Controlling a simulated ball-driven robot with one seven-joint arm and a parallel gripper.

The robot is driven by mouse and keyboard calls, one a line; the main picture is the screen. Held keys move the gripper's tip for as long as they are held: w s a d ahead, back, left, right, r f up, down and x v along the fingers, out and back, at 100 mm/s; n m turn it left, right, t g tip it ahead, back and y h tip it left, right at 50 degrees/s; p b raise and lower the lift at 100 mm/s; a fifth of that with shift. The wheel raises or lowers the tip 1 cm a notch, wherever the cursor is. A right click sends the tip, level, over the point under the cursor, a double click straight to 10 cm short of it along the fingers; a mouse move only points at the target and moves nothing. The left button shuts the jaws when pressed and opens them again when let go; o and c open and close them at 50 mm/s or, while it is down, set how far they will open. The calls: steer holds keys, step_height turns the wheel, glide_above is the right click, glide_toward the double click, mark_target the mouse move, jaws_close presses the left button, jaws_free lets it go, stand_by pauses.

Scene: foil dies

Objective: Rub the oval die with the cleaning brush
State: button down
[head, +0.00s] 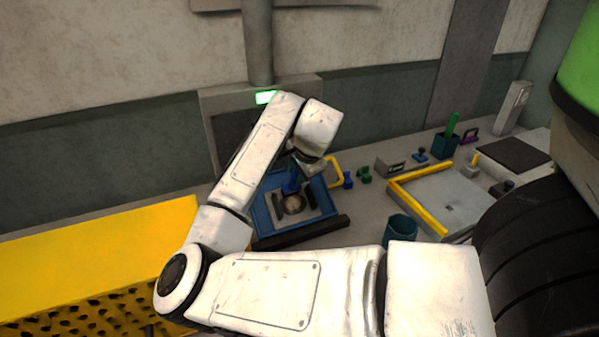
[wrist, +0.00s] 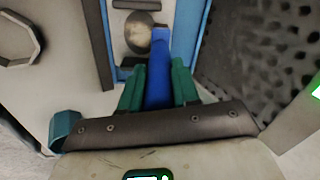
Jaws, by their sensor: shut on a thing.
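The oval die (head: 293,204) is a tan, metallic rounded piece on a grey plate in the blue-rimmed tray (head: 262,222). It also shows in the wrist view (wrist: 137,36). My gripper (wrist: 157,78) has green fingers shut on a blue tool, which looks like the cleaning brush (wrist: 159,68). The brush's far end lies beside the die's right edge in the wrist view; I cannot tell whether they touch. In the head view the blue brush (head: 291,182) is just above the die, partly hidden by my arm.
A dark bar (head: 302,233) lies along the tray's front. A teal cup (head: 400,230) and a yellow-edged grey board (head: 450,200) stand to the right. Small blue and green pieces (head: 364,174) lie between. A yellow perforated box (head: 100,255) fills the left front.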

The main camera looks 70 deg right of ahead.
steer(key=s+a+f+b, duration=0.2)
steer(key=s+a+f, duration=0.1)
steer(key=s+a, duration=0.1)
steer(key=shift+s+a+f, duration=0.15)
steer(key=shift+a+f, duration=0.2)
steer(key=shift+a, duration=0.15)
stand_by(0.4)
steer(key=p+v, duration=0.4)
steer(key=v, duration=0.2)
stand_by(0.5)
steer(key=shift+r, duration=0.15)
